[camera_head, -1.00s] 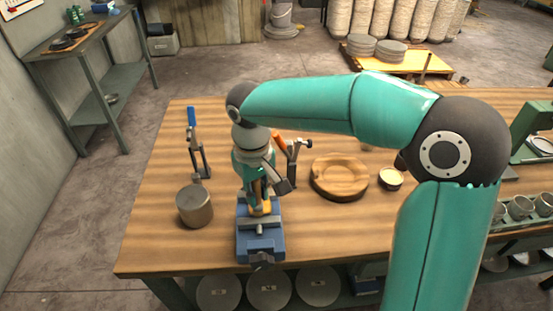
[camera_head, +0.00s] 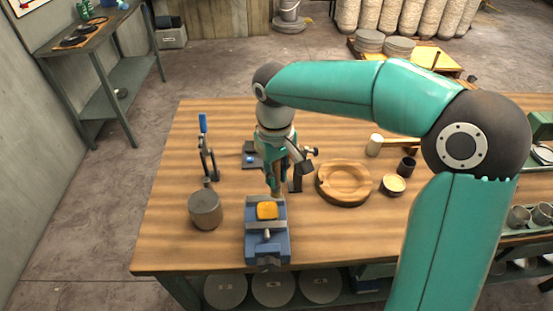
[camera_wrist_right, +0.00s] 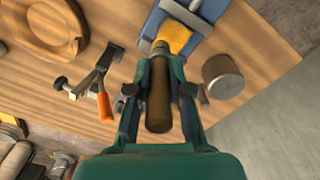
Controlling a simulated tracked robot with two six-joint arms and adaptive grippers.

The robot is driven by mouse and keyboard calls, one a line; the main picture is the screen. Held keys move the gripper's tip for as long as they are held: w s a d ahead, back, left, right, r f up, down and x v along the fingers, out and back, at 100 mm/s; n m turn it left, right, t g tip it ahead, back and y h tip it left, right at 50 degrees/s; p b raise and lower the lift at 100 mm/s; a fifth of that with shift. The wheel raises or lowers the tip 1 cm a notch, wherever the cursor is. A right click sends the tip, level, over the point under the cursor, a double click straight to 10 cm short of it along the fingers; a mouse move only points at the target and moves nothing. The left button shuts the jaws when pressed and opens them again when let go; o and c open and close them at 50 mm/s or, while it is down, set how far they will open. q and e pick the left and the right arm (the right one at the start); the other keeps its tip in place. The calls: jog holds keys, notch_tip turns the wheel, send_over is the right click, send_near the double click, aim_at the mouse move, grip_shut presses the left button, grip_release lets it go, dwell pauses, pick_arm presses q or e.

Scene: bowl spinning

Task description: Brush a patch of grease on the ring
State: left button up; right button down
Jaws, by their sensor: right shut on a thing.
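My right gripper (camera_head: 276,182) points down just behind the blue vise (camera_head: 268,245). It is shut on a brown, round-handled tool, likely the brush (camera_wrist_right: 158,100), whose far end overlaps the yellow-orange piece in the wrist view. I cannot tell whether they touch. The yellow-orange piece (camera_head: 267,210) sits at the vise and also shows in the right wrist view (camera_wrist_right: 174,36). A round wooden ring-like piece (camera_head: 344,199) lies on the table to the right of the gripper. No grease patch can be made out. My left gripper is out of view.
A grey cylinder (camera_head: 205,209) stands left of the vise, with a blue-handled clamp (camera_head: 207,160) behind it. An orange-handled clamp (camera_wrist_right: 104,104) stands beside the gripper. The table's front left is clear.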

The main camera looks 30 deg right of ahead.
jog(key=shift+r+p, duration=0.6)
jog(key=shift+r, duration=0.55)
jog(key=shift+s+f, duration=0.1)
